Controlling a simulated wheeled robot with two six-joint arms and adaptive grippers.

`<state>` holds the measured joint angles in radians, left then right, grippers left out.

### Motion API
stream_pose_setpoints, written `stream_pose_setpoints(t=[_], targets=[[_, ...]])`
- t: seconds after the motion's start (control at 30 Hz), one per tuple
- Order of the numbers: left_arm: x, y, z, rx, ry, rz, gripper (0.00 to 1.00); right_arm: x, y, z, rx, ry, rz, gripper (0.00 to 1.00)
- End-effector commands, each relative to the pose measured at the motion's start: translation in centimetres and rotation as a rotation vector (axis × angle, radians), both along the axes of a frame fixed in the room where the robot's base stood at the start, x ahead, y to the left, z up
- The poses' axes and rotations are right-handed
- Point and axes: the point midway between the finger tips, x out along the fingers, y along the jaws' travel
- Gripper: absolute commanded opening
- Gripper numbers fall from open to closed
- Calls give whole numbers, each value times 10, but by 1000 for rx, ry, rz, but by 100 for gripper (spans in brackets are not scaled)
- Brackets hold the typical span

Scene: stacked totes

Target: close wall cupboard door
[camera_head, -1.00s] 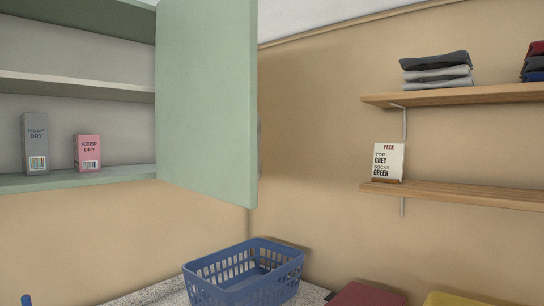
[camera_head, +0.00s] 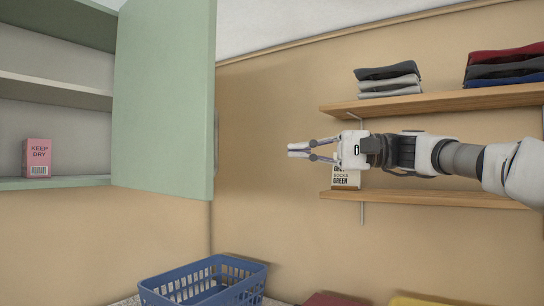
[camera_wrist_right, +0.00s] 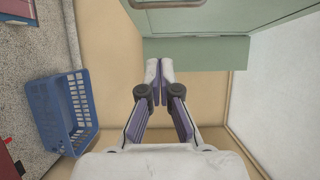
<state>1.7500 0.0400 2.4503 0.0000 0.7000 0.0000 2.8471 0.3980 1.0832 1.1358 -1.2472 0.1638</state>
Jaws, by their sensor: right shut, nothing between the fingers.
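The wall cupboard's pale green door (camera_head: 163,100) stands open, swung out from the cupboard at the left in the head view. A narrow grey part (camera_head: 216,135) shows at its right edge, perhaps the handle. The door panel (camera_wrist_right: 195,22) also shows at the top of the right wrist view, with a grey bar on it. My right gripper (camera_head: 290,150) is to the right of the door, apart from it in the picture, pointing left. Its fingertips (camera_wrist_right: 159,70) are together and empty. My left gripper is not in view.
A pink KEEP DRY box (camera_head: 37,158) stands in the cupboard (camera_head: 60,183). A blue basket (camera_head: 205,280) sits below the door. Wooden shelves (camera_head: 430,102) with folded clothes are on the right wall; my right arm passes before a white sign there.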

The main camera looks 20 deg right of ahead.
Motion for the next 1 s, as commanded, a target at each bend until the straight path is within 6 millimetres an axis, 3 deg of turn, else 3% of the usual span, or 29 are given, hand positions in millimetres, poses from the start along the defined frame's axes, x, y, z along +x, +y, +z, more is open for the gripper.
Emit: stream_pose_setpoints(t=[0.4,0.6,1.0], targets=[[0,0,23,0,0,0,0,44,78,2,-5,4,1,0],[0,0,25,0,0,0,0,35,108,0,-3,4,2,0],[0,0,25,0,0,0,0,33,116,-1,-2,2,0,0]])
